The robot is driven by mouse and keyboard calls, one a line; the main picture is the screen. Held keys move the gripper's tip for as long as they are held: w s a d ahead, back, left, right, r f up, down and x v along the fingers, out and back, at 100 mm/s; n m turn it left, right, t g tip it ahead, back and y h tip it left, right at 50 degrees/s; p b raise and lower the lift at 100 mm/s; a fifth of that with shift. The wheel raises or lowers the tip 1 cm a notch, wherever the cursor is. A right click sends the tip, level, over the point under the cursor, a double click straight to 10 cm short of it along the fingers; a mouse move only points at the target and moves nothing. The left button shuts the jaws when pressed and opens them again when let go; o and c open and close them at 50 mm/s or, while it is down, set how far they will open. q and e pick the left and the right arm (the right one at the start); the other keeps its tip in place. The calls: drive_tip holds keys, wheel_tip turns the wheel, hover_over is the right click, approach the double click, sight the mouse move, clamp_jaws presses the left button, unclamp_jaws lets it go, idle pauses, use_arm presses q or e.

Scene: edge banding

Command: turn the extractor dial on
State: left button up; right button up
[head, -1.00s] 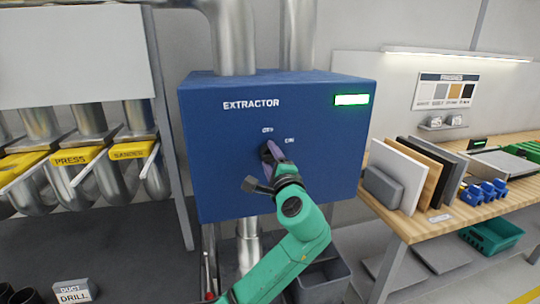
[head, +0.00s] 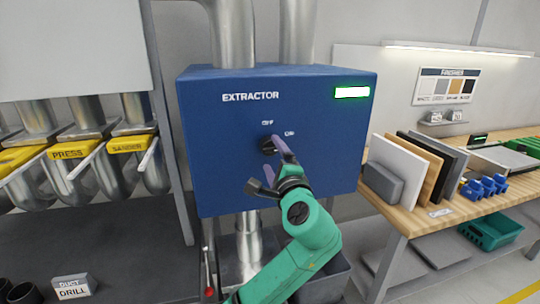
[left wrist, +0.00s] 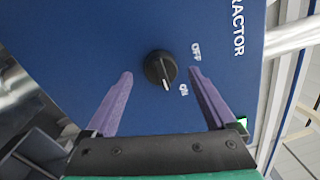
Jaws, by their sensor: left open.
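The black extractor dial (head: 267,146) is on the front of the blue extractor box (head: 220,150), below the OFF label and left of and below the ON label. In the left wrist view the dial (left wrist: 160,68) shows whole, and its white pointer mark is turned towards the ON side, away from OFF. My left gripper (head: 277,157) is open, its purple fingers apart. In the left wrist view its fingers (left wrist: 160,82) stand on either side of the dial with clear gaps, holding nothing. My right gripper is not in view.
A lit display (head: 351,92) with a green edge is at the box's upper right. Yellow-tagged duct gates (head: 68,152) are at the left. A wooden bench (head: 415,215) with upright panels stands at the right. A grey bin is below the box, partly behind my arm.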

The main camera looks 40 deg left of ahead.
use_arm(q)
drive_tip(key=b+v, duration=0.2)
drive_tip(key=v, duration=0.9)
drive_tip(key=shift+d, duration=0.15)
